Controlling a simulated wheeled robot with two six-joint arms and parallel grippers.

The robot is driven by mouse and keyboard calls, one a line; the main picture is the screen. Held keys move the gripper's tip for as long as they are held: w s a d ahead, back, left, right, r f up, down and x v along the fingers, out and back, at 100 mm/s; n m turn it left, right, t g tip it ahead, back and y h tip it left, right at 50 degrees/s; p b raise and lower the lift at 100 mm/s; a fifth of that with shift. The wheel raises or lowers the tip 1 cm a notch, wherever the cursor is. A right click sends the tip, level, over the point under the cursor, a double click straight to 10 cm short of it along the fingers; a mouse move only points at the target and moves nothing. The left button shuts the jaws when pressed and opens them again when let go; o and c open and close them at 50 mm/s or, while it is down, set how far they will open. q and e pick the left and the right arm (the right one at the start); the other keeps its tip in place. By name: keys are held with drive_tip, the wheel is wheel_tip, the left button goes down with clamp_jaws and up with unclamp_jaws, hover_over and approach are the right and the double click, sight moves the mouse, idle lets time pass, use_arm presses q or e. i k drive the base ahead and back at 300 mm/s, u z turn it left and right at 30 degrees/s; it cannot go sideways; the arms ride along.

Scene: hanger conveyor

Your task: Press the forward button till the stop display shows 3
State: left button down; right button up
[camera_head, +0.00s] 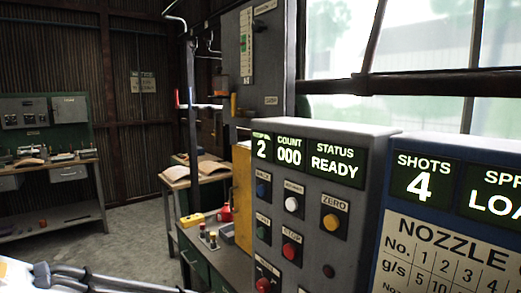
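The grey control panel (375,195) stands right of centre. Its stop display (262,147) shows 2, the count display (289,151) shows 000 and the status display (335,161) shows READY. Below are a blue button (263,190), a white button (292,204), a yellow button (331,223) labelled ZERO, a green button (263,233) and red buttons (290,250). The other labels are too small to read surely, so I cannot tell which button is forward. My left gripper (125,282) shows partly at the bottom left, apart from the panel; its opening is unclear. My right gripper is not in view.
A blue panel (455,148) showing SHOTS 4 stands close on the right. Behind are a tall grey cabinet (262,65) and a green bench (203,260) with small items. A workbench (50,165) stands far left. The floor (125,235) between is clear.

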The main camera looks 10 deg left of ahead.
sight(291, 204)
drive_tip(key=z, duration=1.55)
drive_tip(key=k, duration=0.8)
drive_tip(key=u, duration=0.75)
